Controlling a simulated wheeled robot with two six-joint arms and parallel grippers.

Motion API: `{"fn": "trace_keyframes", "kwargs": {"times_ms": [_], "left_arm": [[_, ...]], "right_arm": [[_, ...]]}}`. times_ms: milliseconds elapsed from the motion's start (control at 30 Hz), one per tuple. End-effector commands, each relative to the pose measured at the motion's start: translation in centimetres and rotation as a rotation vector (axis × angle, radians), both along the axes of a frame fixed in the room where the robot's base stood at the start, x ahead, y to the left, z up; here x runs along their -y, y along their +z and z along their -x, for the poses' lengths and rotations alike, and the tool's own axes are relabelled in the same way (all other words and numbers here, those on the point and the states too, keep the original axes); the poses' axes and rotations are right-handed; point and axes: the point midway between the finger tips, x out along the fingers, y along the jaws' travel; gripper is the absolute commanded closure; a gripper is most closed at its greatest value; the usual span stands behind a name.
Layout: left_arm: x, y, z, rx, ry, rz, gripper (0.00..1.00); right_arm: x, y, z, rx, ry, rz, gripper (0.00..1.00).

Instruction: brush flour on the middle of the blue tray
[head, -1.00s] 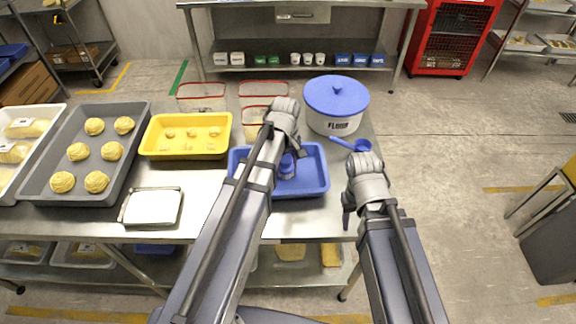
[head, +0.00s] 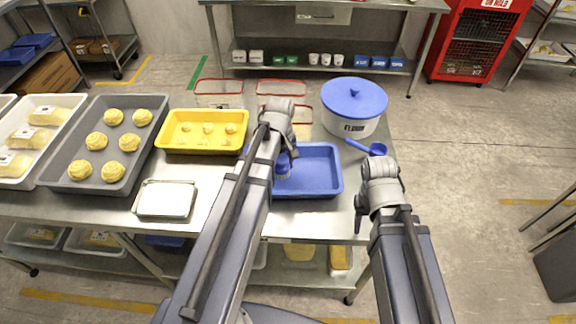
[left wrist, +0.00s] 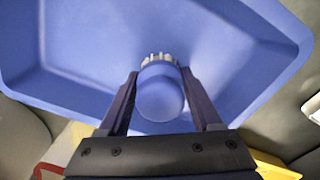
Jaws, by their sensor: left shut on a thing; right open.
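The blue tray (head: 325,183) lies on the metal table, partly hidden behind my left arm. My left gripper (head: 289,155) is shut on a blue-handled brush (head: 283,168) above the tray, left of its middle. In the left wrist view the rounded blue handle end (left wrist: 160,95) sits between the fingers, with pale bristles beyond it over the bare tray floor (left wrist: 110,45). No flour shows on the tray. My right gripper (head: 360,212) is open and empty at the table's right edge. A white flour tub (head: 352,127) with a blue lid stands behind the tray.
A blue scoop (head: 365,147) lies beside the tub. Red-rimmed clear containers (head: 220,87) stand behind.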

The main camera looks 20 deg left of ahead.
Motion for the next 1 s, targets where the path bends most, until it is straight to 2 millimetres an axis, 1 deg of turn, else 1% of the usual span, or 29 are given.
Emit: {"fn": "trace_keyframes", "kwargs": {"times_ms": [233, 267, 400, 533, 800, 1000], "left_arm": [[-0.2, -0.3, 0.1, 0.0, -0.001, 0.0, 0.79], [-0.2, -0.3, 0.1, 0.0, -0.001, 0.0, 0.86], [0.0, -0.2, 0.0, -0.001, -0.002, 0.001, 0.87], [0.7, -0.2, -0.2, 0.0, -0.003, 0.001, 0.87], [2.7, 0.0, -1.0, 0.0, -0.004, 0.001, 0.87], [3.0, 0.0, -1.0, 0.0, -0.001, 0.0, 0.87]], "right_arm": [[0.0, -0.3, 0.0, 0.0, 0.0, 0.0, 0.5], [0.0, -0.3, 0.0, 0.0, 0.0, 0.0, 0.5], [0.0, -0.2, 0.0, 0.0, 0.0, 0.0, 0.5], [0.0, -0.2, 0.0, 0.0, 0.0, 0.0, 0.5], [0.0, 0.0, 0.0, 0.0, 0.0, 0.0, 0.5], [0.0, 0.0, 0.0, 0.0, 0.0, 0.0, 0.5]]}}
